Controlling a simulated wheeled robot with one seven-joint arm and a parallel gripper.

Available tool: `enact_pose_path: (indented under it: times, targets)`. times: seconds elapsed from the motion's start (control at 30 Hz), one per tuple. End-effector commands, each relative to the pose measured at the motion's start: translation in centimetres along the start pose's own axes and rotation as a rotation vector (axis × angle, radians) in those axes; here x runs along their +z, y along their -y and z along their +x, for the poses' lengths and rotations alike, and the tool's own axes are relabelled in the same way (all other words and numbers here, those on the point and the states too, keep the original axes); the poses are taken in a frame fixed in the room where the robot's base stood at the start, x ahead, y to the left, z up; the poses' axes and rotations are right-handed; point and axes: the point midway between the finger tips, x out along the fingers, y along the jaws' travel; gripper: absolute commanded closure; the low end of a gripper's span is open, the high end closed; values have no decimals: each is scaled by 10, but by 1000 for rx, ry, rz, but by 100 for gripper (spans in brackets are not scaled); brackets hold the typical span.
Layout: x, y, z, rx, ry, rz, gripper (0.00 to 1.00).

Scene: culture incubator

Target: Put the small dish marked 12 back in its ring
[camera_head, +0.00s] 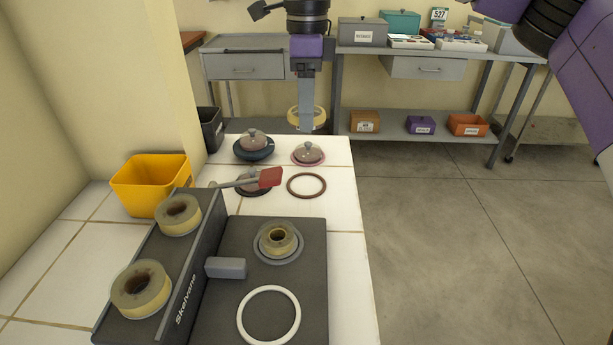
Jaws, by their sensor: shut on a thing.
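My gripper (306,124) hangs at the top middle, beyond the far end of the white tiled counter as seen here. It is shut on a round, pale yellow dish (320,117), which shows on both sides of the fingers. No mark can be read on it. An empty white ring (240,322) lies on the dark plate at the front. An empty brown ring (291,190) lies on the tiles farther back. A similar yellow dish (278,241) sits inside a grey ring on the dark plate. Two more yellow dishes (178,215) (141,289) stand on the raised dark ledge.
Lidded pinkish dishes stand in a dark blue ring (253,155) and a pink ring (308,161). A red-bladed spatula (268,178) partly covers another dark-ringed dish. A yellow bin (150,185) stands left. A grey block (225,267) sits beside the ledge. Floor right is clear.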

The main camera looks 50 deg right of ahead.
Motion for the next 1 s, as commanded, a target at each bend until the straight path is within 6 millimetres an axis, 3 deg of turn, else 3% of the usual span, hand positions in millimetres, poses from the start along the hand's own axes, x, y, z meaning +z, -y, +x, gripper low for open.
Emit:
enact_pose_path:
  times: [0.03, 0.2, 0.4, 0.67, 0.9, 1.0]
  targets:
    - [0, -1, 16, 2, 1, -2, 88]
    - [0, -1, 57, 3, 1, -1, 88]
    - [0, -1, 94, 1, 1, -1, 88]
    - [0, 0, 111, -1, 1, -1, 88]
    - [0, -1, 144, 2, 1, 0, 88]
    - [1, 0, 148, -1, 2, 0, 88]
